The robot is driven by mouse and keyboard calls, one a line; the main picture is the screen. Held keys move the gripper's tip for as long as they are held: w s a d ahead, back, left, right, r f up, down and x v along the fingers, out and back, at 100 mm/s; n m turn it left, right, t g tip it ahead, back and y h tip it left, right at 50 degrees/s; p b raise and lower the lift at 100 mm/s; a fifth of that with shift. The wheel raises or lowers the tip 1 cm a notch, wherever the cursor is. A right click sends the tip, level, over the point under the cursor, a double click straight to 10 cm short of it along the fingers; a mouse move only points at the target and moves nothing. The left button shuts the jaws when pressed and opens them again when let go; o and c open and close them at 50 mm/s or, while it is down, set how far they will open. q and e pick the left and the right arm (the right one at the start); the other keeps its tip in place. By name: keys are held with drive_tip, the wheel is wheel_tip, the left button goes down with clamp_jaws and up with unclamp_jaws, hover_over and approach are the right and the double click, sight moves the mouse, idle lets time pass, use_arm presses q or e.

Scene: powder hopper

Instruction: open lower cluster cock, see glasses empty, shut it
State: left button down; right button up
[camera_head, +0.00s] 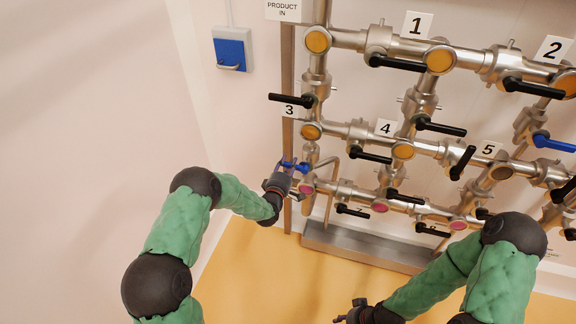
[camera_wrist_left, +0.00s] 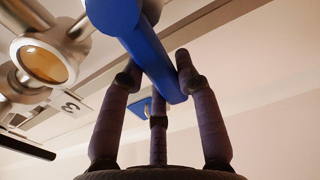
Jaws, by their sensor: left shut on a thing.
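My left gripper (camera_head: 284,174) is at the lower left of the pipework, shut on a blue cock lever (camera_head: 301,167). In the left wrist view the fingers (camera_wrist_left: 160,90) close around the end of that blue lever (camera_wrist_left: 145,45). The lower row's sight glasses look pink: left (camera_head: 306,188), middle (camera_head: 379,206) and right (camera_head: 458,225). An amber glass (camera_head: 311,131) sits just above the held lever. One amber glass (camera_wrist_left: 42,62) also shows in the left wrist view.
Black levers, such as the one by label 3 (camera_head: 292,99), stick out across the pipework. Another blue lever (camera_head: 553,143) is at the right. A metal tray (camera_head: 365,246) runs below the pipes. A blue-fronted box (camera_head: 230,53) hangs on the wall. The yellow floor is clear between my arms.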

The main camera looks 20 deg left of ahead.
sight(298, 166)
use_arm(q)
drive_tip(key=m, duration=0.1)
drive_tip(key=r+m+b, duration=0.1)
drive_tip(key=m, duration=0.1)
drive_tip(key=shift+d+r, duration=0.25)
drive_tip(key=shift+r, duration=0.05)
drive_tip(key=m, duration=0.1)
drive_tip(key=r+m+b, duration=0.1)
drive_tip(key=shift+d+r+m, duration=0.15)
drive_tip(key=shift+d+m, duration=0.25)
drive_tip(key=m+b, duration=0.1)
drive_tip(key=d+r+m, duration=0.1)
drive_tip(key=m, duration=0.1)
drive_tip(key=d+m+b, duration=0.1)
drive_tip(key=m, duration=0.1)
drive_tip(key=shift+s+d+r+b, duration=0.1)
drive_tip(key=shift+d+r+b, duration=0.1)
drive_tip(key=shift+r+b, duration=0.15)
drive_tip(key=d+m, duration=0.1)
drive_tip(key=m, duration=0.1)
drive_tip(key=d+m+b, duration=0.1)
drive_tip(key=m, duration=0.1)
drive_tip(key=shift+r, duration=0.35)
drive_tip(key=shift+d+m+b, duration=0.25)
drive_tip(key=shift+d+m, duration=0.2)
drive_tip(key=shift+m, duration=0.35)
drive_tip(key=shift+d+m+b, duration=0.2)
drive_tip(key=shift+d+m, duration=0.2)
drive_tip(key=shift+m, duration=0.4)
